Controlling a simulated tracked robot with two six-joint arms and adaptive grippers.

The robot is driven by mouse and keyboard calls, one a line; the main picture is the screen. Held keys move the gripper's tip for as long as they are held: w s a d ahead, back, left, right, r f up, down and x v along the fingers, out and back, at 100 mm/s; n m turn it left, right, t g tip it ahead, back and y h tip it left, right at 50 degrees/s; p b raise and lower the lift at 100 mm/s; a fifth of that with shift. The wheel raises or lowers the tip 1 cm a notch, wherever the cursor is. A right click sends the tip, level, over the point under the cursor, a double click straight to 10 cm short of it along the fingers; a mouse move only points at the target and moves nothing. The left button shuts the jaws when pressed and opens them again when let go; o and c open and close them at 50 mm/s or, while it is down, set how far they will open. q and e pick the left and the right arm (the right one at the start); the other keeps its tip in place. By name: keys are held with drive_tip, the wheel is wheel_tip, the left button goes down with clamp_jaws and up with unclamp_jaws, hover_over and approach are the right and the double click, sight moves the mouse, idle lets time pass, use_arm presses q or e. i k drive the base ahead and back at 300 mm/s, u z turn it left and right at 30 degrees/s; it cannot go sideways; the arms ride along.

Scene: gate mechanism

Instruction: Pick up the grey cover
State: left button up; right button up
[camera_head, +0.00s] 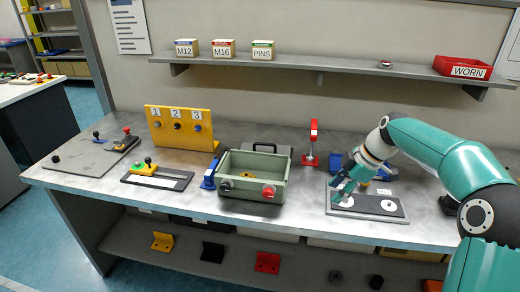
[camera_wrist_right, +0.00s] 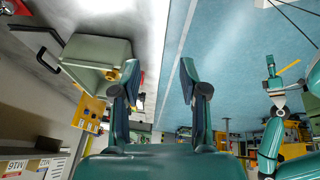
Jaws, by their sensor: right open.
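My right gripper (camera_head: 343,190) is over the left part of the light tray (camera_head: 334,212) at the right of the bench. In the right wrist view its two fingers (camera_wrist_right: 160,78) are apart with nothing between them. A grey-green open box (camera_head: 252,196) stands to its left; the box also shows in the right wrist view (camera_wrist_right: 92,62). A black handle (camera_head: 265,145) shows just behind the box. What the handle is fixed to is mostly hidden, so I cannot make out the grey cover for certain. My left gripper does not show in the head view.
The tray carries a dark plate with white discs. A red upright clamp (camera_head: 312,145) and blue parts (camera_head: 375,168) stand behind. A yellow numbered panel (camera_head: 181,129) is left of the box. A shelf (camera_head: 330,76) with labelled boxes and a red bin (camera_head: 463,67) runs above.

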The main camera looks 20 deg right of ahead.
sight(268, 148)
drive_tip(key=i, duration=1.35)
